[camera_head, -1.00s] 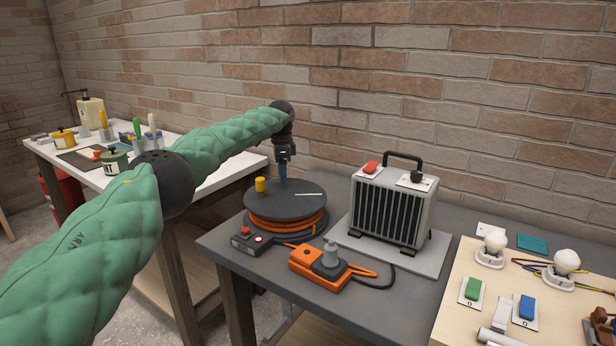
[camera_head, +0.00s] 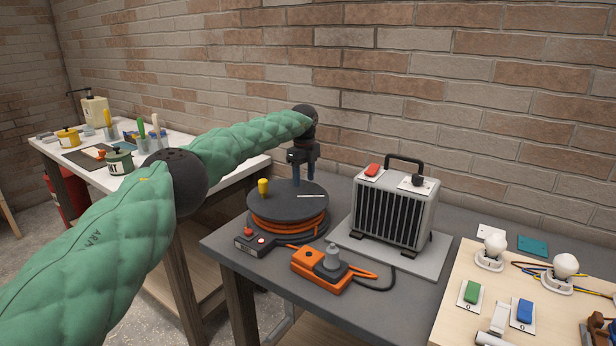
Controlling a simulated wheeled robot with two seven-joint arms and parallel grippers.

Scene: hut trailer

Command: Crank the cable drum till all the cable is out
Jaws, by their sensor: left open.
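The cable drum (camera_head: 287,203) stands on the grey bench, with a dark round top and orange cable wound around its side. A yellow crank knob (camera_head: 263,188) stands upright at the left of the top, and a pale bar lies at the right of it. My left gripper (camera_head: 303,182) is open, pointing down over the back right of the drum top, apart from the knob. Nothing shows between its fingers. Whether the fingertips touch the top I cannot tell. My right gripper is out of view.
A grey heater (camera_head: 391,215) with a black handle stands right of the drum. An orange socket box (camera_head: 322,272) with a grey plug is in front. A base with a red button (camera_head: 250,232) sits at the drum's front left. A wooden board (camera_head: 455,318) with lamps lies right.

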